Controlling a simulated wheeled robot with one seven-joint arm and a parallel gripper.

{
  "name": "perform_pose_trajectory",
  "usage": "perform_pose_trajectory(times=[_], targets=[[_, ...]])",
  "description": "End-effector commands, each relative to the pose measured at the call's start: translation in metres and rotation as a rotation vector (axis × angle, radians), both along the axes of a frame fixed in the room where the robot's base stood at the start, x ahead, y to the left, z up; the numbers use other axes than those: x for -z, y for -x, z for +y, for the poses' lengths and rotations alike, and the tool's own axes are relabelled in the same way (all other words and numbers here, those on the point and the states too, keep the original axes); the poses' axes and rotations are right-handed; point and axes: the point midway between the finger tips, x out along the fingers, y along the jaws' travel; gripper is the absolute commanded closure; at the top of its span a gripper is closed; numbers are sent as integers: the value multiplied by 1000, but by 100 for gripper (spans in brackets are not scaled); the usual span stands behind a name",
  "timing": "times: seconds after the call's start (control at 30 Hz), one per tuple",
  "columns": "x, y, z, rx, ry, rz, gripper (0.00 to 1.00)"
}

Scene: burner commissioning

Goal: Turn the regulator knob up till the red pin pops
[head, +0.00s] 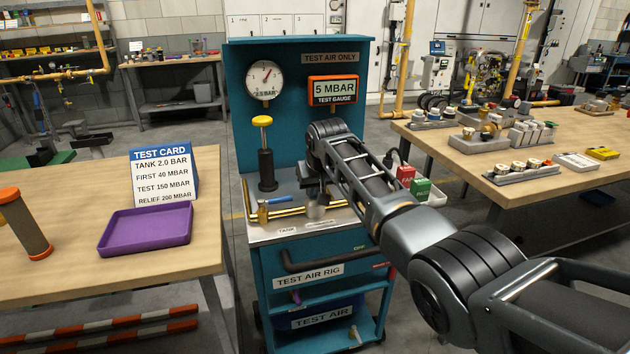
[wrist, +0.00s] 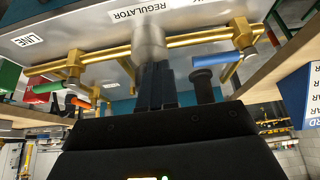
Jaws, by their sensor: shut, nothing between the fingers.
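The regulator knob (wrist: 149,42) is a silver cylinder on brass piping, beside the REGULATOR label in the wrist view. In the head view a grey cylinder (head: 317,208), likely the same knob, shows just below my gripper (head: 316,190). In the wrist view the dark fingers of my gripper (wrist: 157,72) are together, with their tips at the knob's near end. I cannot tell whether they touch it. The test gauge (head: 333,91) reads 5 MBAR. I cannot make out a red pin in either view.
The teal test air rig (head: 300,170) carries a round dial gauge (head: 264,80) and a yellow-topped pump (head: 262,122). A blue lever (head: 277,199) lies left of my gripper. The test card (head: 164,175) and purple tray (head: 146,229) stand on the left table. Red and green boxes (head: 421,187) sit right.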

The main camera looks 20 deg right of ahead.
Motion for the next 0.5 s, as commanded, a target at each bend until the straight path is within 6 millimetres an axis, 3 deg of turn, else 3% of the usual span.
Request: perform_pose_trajectory(times=[0.17,0.5], targets=[[-4,1,0,0,0,0,100],[-40,1,0,-1,0,1,100]])
